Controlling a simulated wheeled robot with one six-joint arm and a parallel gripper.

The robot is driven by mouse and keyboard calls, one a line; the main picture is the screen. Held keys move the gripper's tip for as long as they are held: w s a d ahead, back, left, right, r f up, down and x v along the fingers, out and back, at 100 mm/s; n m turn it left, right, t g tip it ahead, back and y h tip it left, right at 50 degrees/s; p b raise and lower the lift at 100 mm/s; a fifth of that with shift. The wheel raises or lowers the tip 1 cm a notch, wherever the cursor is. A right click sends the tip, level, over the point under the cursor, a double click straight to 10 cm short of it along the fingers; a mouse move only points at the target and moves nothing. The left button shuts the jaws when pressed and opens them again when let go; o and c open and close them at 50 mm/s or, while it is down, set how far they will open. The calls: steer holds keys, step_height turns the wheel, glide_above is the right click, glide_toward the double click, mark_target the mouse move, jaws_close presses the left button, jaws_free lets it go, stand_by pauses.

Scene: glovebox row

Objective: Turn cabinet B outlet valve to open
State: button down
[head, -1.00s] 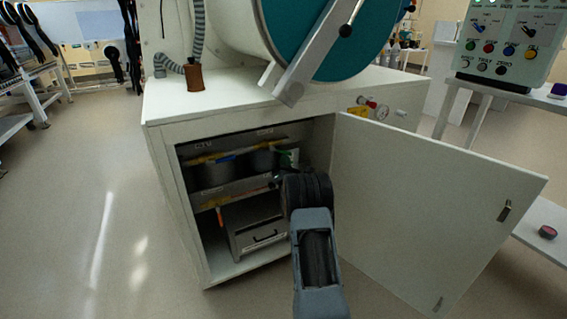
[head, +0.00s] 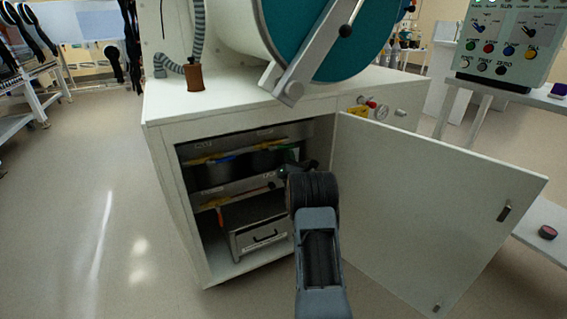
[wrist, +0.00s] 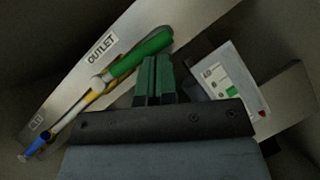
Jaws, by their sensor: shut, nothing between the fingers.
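In the wrist view, a green lever (wrist: 140,56) lies beside a plate marked OUTLET (wrist: 101,47). It slants in line with a yellow pipe (wrist: 69,119) and meets a pale hub (wrist: 97,84). A blue-ended part (wrist: 36,143) sits at the lower left. My gripper (wrist: 155,62) has its green fingers together, empty, just right of the lever; I cannot tell whether they touch it. In the head view, my gripper's fingers are mostly hidden inside the open cabinet (head: 160,190), near the yellow pipe (head: 213,159).
The cabinet door (head: 430,205) stands open on the right of my arm. A drawer box (head: 257,236) sits low inside. A card with green and red marks (wrist: 228,88) is right of the fingers. A control panel (head: 505,45) stands at the right; floor on the left is clear.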

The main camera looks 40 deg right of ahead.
steer(key=shift+d+r, duration=0.2)
steer(key=shift+r, duration=0.35)
steer(key=s+a+f+p, duration=0.1)
steer(key=s+f+p, duration=0.1)
steer(key=s+f, duration=0.7)
steer(key=shift+f+p, duration=0.4)
steer(key=shift+a, duration=0.15)
